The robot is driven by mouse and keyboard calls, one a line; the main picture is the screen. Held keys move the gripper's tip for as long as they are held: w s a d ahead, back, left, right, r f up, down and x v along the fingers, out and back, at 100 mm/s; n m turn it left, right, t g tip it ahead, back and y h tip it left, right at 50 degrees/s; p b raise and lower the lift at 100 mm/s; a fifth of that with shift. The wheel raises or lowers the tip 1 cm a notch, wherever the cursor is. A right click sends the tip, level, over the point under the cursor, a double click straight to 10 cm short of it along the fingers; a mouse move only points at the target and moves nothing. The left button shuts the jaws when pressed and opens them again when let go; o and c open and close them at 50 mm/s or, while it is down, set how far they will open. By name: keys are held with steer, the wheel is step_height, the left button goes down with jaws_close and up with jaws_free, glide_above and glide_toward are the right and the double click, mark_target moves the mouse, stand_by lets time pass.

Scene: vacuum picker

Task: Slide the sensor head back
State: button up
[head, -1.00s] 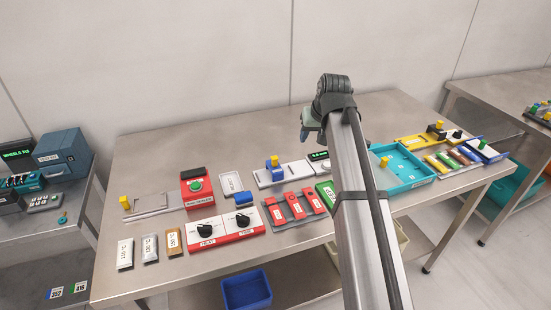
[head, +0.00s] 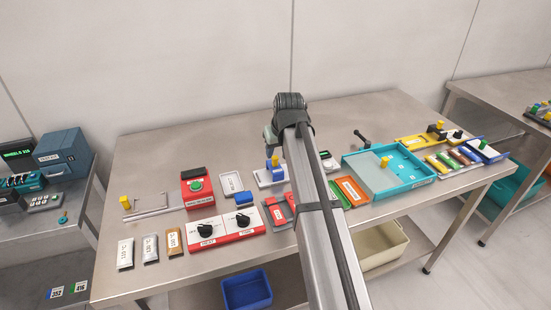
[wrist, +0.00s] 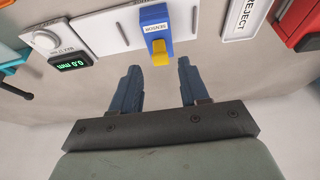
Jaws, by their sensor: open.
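The sensor head is a blue block (wrist: 155,27) labelled SENSOR, with a yellow tab (wrist: 161,52) on its near end in the wrist view. It sits on a white rail plate (wrist: 105,28). In the head view the sensor head (head: 274,168) stands just left of my arm, its yellow top showing. My gripper (wrist: 158,68) is open and empty in the wrist view, with its two dark blue fingers apart. The yellow tab lies just beyond the fingertips, in line with the gap between them; I see no contact. In the head view my arm hides part of the plate.
A small display (wrist: 73,63) reading 0.0 mm and a round knob (wrist: 45,39) are left of the sensor in the wrist view. A white REJECT plate (wrist: 243,16) and a red box (wrist: 299,25) are to the right. Bare table lies under the fingers.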

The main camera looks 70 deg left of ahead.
mark_target(275, 159)
steer(key=shift+x, duration=2.65)
steer(key=shift+c, duration=0.3)
jaws_close()
